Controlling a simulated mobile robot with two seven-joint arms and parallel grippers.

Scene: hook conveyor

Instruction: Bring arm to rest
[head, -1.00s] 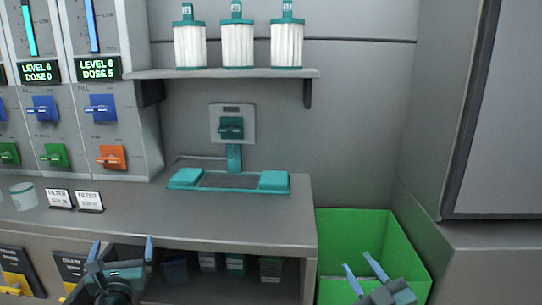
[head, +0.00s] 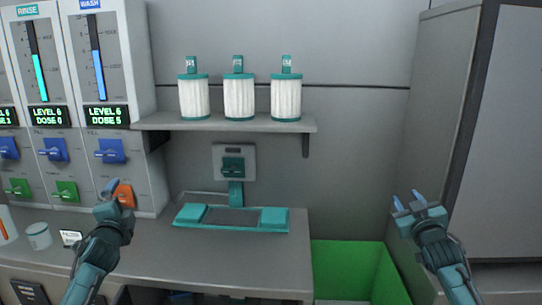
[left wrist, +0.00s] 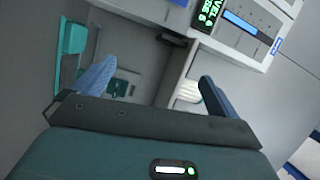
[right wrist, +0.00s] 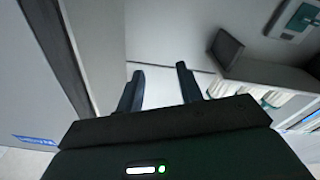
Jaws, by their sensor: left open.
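My left gripper (head: 112,191) is raised in front of the machine panel at the left in the head view, above the counter. In the left wrist view its fingers (left wrist: 150,85) are spread apart with nothing between them.
Several dispensers with levels and levers (head: 101,115) stand at the left. A shelf (head: 225,123) carries white filters (head: 239,98). A teal device (head: 233,218) and a small cup (head: 39,236) sit on the counter (head: 160,250). A green bin (head: 350,262) stands at right beside a grey cabinet (head: 505,130).

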